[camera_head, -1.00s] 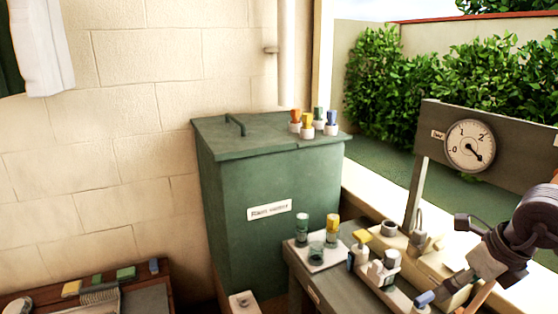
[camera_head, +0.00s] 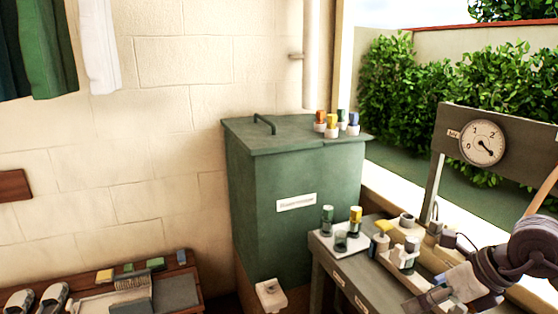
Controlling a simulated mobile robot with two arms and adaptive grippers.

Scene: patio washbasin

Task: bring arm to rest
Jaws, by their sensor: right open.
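My right arm comes in at the lower right, and its dark grey gripper (camera_head: 426,301) points left and down over the front of the workbench. The gripper's fingers are open, and I see nothing held between them. It is close to the small bottles on the bench, but I cannot tell whether it touches anything. My left gripper is out of view.
A green lidded bin (camera_head: 297,205) carries several coloured-capped bottles. A dial gauge (camera_head: 482,143) hangs on a board behind. A low shelf with slippers (camera_head: 50,300) stands lower left.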

